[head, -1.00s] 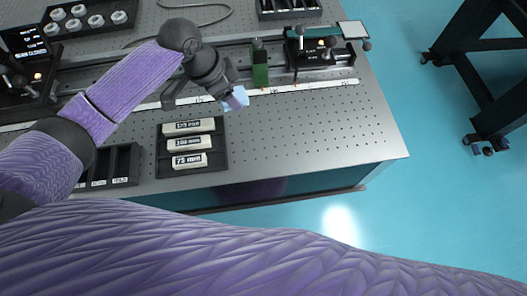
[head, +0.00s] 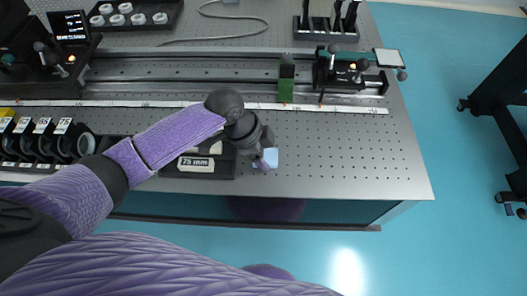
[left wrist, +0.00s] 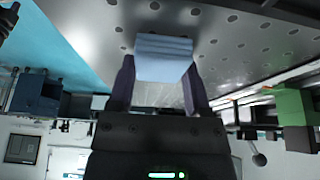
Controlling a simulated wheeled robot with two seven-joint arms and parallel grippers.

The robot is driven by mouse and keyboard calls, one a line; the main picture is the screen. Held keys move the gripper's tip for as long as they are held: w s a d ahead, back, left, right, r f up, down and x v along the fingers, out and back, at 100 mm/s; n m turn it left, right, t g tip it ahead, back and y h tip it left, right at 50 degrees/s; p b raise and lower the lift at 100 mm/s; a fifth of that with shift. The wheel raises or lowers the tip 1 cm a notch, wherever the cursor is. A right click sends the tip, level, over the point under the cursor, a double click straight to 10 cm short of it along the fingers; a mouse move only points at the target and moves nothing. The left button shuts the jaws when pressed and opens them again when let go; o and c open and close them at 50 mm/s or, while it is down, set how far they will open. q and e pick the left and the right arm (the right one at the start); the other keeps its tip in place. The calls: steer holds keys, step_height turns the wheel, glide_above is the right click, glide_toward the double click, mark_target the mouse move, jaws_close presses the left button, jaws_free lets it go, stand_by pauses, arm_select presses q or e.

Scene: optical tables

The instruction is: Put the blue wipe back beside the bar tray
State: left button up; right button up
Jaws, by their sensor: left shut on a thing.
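The blue wipe (head: 271,156) is a small light-blue folded cloth, right of the bar tray near the front of the perforated table. My left gripper (head: 264,162) is shut on it; the left wrist view shows the wipe (left wrist: 163,58) between the two purple fingers, close to the table surface. Whether it touches the table I cannot tell. The black bar tray (head: 225,174) holds pale labelled bars, one reading 75 mm. My left arm and gripper hide part of the tray. My right gripper is not in view.
A rail (head: 200,68) crosses the table (head: 350,165) behind, with a green block (head: 286,88) and a black carriage (head: 338,72) on it. A tray of several black-mounted parts (head: 40,142) stands left. The table is clear right of the wipe.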

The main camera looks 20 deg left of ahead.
arm_select(q)
steer(key=o, duration=0.7)
steer(key=shift+f, duration=0.15)
steer(key=o, duration=0.4)
steer(key=shift+o, duration=0.2)
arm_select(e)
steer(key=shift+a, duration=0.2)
arm_select(q)
steer(key=p+v, duration=0.4)
steer(key=v, duration=0.8)
steer(key=shift+p, duration=0.3)
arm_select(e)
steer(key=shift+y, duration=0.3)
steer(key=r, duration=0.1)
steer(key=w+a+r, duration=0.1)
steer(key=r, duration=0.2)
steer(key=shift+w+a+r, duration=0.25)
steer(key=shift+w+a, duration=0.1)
